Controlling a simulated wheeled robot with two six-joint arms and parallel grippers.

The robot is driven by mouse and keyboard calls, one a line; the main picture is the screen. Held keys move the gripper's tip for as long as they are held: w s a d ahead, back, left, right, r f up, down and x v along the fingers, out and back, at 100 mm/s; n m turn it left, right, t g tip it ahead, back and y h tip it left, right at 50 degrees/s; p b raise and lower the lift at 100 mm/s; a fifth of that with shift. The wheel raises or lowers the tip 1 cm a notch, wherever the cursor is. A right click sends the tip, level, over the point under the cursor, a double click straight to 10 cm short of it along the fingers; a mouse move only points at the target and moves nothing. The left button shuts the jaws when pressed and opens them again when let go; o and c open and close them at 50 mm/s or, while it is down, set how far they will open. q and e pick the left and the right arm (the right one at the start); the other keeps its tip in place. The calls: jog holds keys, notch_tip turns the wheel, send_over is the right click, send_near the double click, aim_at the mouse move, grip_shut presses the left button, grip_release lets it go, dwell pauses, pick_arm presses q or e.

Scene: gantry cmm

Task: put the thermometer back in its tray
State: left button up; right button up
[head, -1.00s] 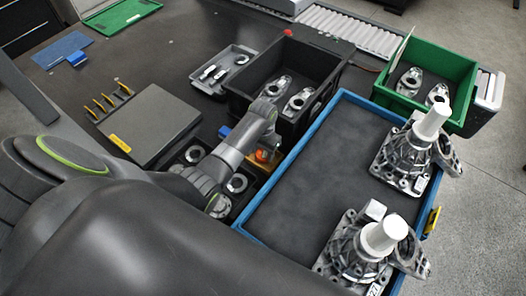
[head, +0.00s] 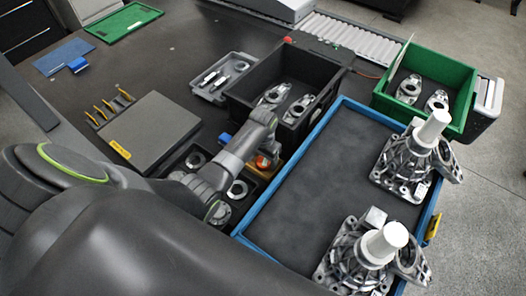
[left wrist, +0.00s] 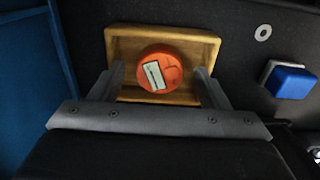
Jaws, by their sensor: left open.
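The thermometer looks like a round orange body with a pale display, seen from above in the left wrist view (left wrist: 160,73). It sits within the outline of a small wooden tray (left wrist: 198,42); I cannot tell whether it rests on the floor of it. In the head view the orange thermometer (head: 263,162) shows just below my left gripper (head: 266,146), partly hidden by it. The left gripper is open, with one finger on each side of the thermometer and visible gaps between. My right gripper is not in view.
A blue-rimmed bin (head: 345,98) with castings lies right of the wooden tray. A black bin (head: 312,62) stands behind it. A blue block (left wrist: 291,81) is close by on the right in the wrist view. A grey case (head: 150,128) lies to the left.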

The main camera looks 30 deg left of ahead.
aim_at(263, 162)
pick_arm(q)
notch_tip(263, 162, up, 12)
dwell(0.4)
dwell(0.4)
jog(key=shift+f, duration=0.1)
